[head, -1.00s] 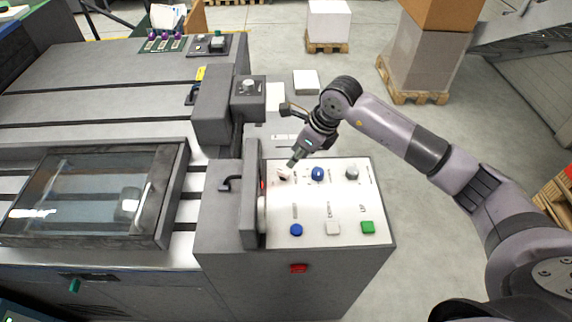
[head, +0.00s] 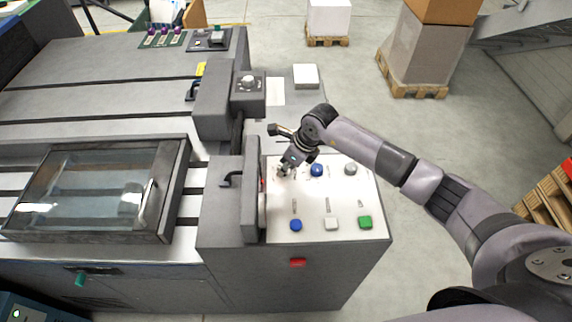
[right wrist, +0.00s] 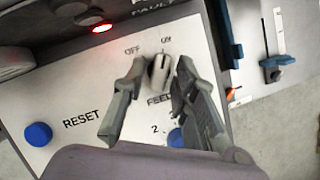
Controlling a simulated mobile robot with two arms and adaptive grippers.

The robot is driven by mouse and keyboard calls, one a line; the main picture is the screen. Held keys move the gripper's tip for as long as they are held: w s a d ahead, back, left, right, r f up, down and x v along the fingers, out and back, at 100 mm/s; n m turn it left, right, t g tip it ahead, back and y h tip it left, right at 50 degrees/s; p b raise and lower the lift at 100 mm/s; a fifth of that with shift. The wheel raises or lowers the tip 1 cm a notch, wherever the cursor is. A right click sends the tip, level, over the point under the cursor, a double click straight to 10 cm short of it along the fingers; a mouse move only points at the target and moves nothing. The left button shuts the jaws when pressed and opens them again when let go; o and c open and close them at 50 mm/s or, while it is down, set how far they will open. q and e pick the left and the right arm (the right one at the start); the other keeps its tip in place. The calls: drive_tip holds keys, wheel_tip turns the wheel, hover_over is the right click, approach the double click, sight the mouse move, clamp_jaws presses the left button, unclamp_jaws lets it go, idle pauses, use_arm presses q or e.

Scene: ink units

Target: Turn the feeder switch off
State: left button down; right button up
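The feeder switch (right wrist: 159,74) is a pale grey rotary knob on the white panel (head: 345,198). In the right wrist view, OFF and ON are printed above it, and its ridge points up toward ON. The word below it is partly covered and begins with FEED. My right gripper (right wrist: 160,68) is open, with one finger on each side of the knob. I cannot tell whether either finger touches it. In the head view, my right gripper (head: 284,172) is at the panel's upper left and largely hides the knob. My left gripper is in neither current view.
A blue knob (head: 317,170) and a grey knob (head: 350,169) sit to the right. Blue (head: 296,225), white (head: 331,223) and green (head: 365,222) buttons line the front. A grey upright housing (head: 251,203) borders the panel's left. A red lamp (right wrist: 102,27) glows nearby.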

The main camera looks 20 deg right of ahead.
drive_tip(key=c, duration=0.5)
clamp_jaws()
drive_tip(key=shift+w+f+n+b, duration=0.1)
drive_tip(key=shift+n+b, duration=0.2)
drive_tip(key=shift+b, duration=0.5)
drive_tip(key=n+g+b, duration=0.1)
drive_tip(key=n+b, duration=0.2)
drive_tip(key=b, duration=0.1)
drive_tip(key=n+g+y+b, duration=0.1)
drive_tip(key=n+b, duration=0.2)
drive_tip(key=b, duration=0.2)
drive_tip(key=n+g+b, duration=0.1)
drive_tip(key=n+b, duration=0.2)
drive_tip(key=b, duration=0.2)
drive_tip(key=shift+w+d, duration=0.1)
drive_tip(key=shift+w, duration=0.2)
drive_tip(key=shift+n+g+b, duration=0.8)
drive_tip(key=shift+n+b, duration=0.5)
drive_tip(key=shift+b, duration=0.1)
drive_tip(key=shift+r, duration=0.2)
drive_tip(key=o, duration=0.7)
unclamp_jaws()
drive_tip(key=shift+o, duration=0.2)
